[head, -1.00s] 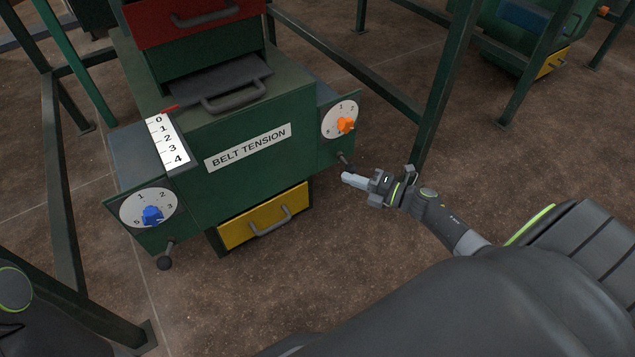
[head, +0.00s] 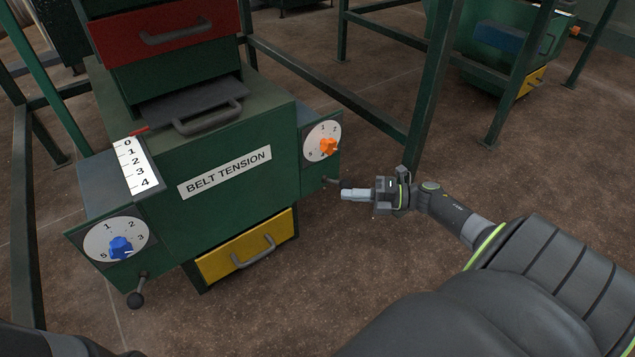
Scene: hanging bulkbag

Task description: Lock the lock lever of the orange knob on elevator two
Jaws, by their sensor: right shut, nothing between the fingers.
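The orange knob (head: 328,147) sits on a white numbered dial on the right side panel of the green belt tension machine (head: 220,150). Its lock lever (head: 333,181) is a short rod at the lower edge of that panel, sticking out to the right with a dark end. My right gripper (head: 345,194) is shut and empty, its fingertips pointing left at the lever's end, very close to it. Whether they touch, I cannot tell. My left gripper is not in view.
A yellow drawer (head: 245,247) and a red drawer (head: 165,35) are on the machine. Green frame posts (head: 435,90) stand behind my right gripper. The floor in front is clear.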

